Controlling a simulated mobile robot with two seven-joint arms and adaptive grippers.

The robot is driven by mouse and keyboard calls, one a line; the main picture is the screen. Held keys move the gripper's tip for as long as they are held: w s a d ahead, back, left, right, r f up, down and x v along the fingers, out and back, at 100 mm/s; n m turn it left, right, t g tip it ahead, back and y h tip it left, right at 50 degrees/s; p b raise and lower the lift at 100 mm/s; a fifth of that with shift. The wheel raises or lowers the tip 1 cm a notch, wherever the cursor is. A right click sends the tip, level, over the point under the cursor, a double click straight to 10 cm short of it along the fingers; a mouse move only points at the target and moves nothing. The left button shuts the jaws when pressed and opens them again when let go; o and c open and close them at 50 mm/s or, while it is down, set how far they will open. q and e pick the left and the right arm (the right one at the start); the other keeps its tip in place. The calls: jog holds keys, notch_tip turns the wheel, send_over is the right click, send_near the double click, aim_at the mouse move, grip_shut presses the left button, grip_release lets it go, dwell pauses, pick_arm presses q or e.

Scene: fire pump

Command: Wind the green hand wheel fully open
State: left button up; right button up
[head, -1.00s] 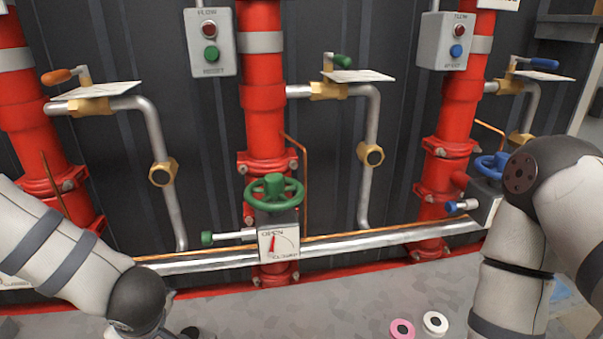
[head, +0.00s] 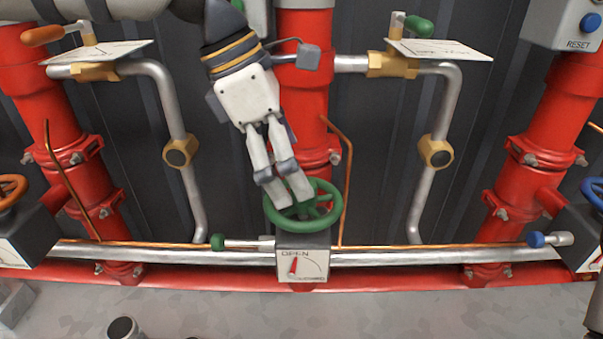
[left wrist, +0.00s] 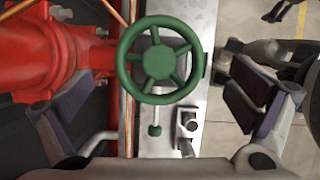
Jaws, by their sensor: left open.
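The green hand wheel (head: 303,205) sits on top of a dark valve box on the middle red pipe. On the box front is a dial plate (head: 316,268) marked OPEN at upper left, with a red pointer at its left side, close to upright. A rod with a green knob (head: 217,241) sticks out left of the box. My left gripper (head: 288,193) reaches down over the wheel's back left part, open, its fingertips overlapping the rim in view; contact cannot be told. In the left wrist view the wheel (left wrist: 159,61) lies between the spread fingers. My right gripper is out of view.
A silver pipe (head: 160,255) runs along the base. Red pipes (head: 560,130) stand on both sides, with an orange wheel (head: 12,190) at left and a blue wheel (head: 594,193) at right. A thin copper tube (head: 346,190) rises close right of the green wheel.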

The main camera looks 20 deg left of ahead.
pick_arm(q)
jog(key=x, duration=0.4)
jog(key=shift+w+f, duration=0.1)
jog(key=shift+c, duration=0.6)
